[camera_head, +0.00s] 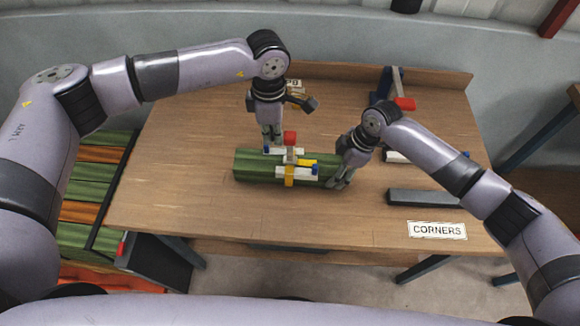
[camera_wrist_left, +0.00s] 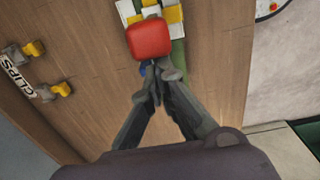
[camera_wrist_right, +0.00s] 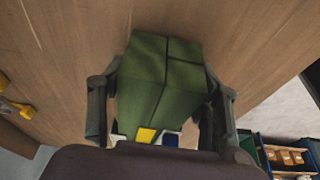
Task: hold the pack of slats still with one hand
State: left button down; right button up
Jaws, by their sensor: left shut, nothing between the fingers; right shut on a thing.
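The pack of green slats (camera_head: 250,165) lies on the wooden table. A fitting of white bars with yellow and blue parts and a red block (camera_head: 290,138) sits across it. My right gripper (camera_head: 340,182) is shut on the pack's right end. In the right wrist view its fingers flank the green slats (camera_wrist_right: 160,80) on both sides. My left gripper (camera_head: 272,138) is shut and empty at the pack's far side, left of the red block. In the left wrist view its closed fingertips (camera_wrist_left: 155,75) are just below the red block (camera_wrist_left: 150,38), which hides part of the fitting.
A dark grey bar (camera_head: 425,197) and a CORNERS label (camera_head: 437,230) lie at the table's right. A red-ended part (camera_head: 403,104) stands near the back. Yellow clips (camera_wrist_left: 35,48) lie by a CLIPS label. Green and orange slats (camera_head: 90,190) are stacked left of the table. The table's front left is clear.

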aim_at(291, 135)
pick_arm(q)
jog(key=shift+d, duration=0.1)
jog(key=shift+d+f, duration=0.2)
jog(key=shift+d, duration=0.85)
jog(key=shift+d+f, duration=0.15)
jog(key=shift+d, duration=0.85)
jog(key=shift+a+r, duration=0.2)
jog(key=shift+a, duration=0.85)
jog(key=shift+a+r, duration=0.15)
jog(key=shift+a, duration=0.9)
dwell(0.3)
notch_tip(291, 135, up, 8)
jog(key=a, duration=0.1)
dwell(0.8)
